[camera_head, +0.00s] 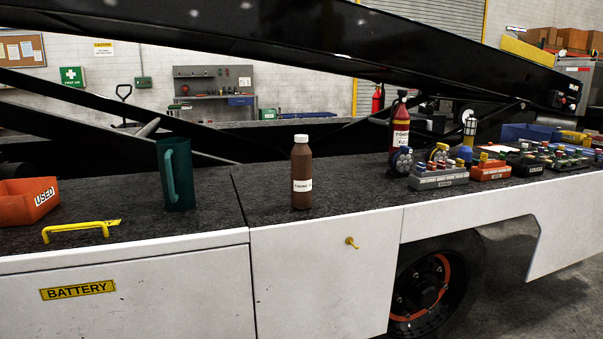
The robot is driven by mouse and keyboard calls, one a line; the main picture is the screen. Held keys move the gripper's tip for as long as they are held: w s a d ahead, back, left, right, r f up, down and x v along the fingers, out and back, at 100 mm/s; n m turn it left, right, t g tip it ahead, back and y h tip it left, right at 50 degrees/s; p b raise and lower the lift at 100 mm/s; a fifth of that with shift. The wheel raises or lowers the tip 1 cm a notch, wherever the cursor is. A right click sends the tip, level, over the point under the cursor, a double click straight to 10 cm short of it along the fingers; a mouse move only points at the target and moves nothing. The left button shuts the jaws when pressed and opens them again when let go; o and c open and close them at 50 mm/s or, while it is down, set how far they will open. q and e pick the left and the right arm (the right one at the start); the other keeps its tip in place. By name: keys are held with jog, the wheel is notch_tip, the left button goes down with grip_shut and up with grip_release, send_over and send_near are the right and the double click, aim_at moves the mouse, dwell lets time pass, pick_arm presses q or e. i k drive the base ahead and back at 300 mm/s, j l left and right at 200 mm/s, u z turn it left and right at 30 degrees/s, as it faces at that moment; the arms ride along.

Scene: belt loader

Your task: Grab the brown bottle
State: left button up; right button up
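The brown bottle (301,167) stands upright on the dark top of the belt loader's deck (345,193). It has a white cap and a white label with small print. It stands just right of the seam between two deck panels, and nothing touches it. Neither of my grippers shows in the head view.
A green mug (178,174) stands left of the bottle, its handle facing left. An orange bin marked USED (28,200) and a yellow handle (82,230) are at left. A red bottle (399,127) and several small crates (438,178) are at right. A black boom (300,40) crosses overhead.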

aim_at(300, 156)
jog(key=i+l+u, duration=0.1)
jog(key=l, duration=0.25)
jog(key=i+l+u, duration=0.1)
jog(key=i+l, duration=0.2)
jog(key=i+l+u, duration=0.1)
jog(key=l, duration=0.35)
jog(key=i+l+u, duration=0.1)
jog(key=i+l, duration=0.15)
jog(key=l, duration=0.15)
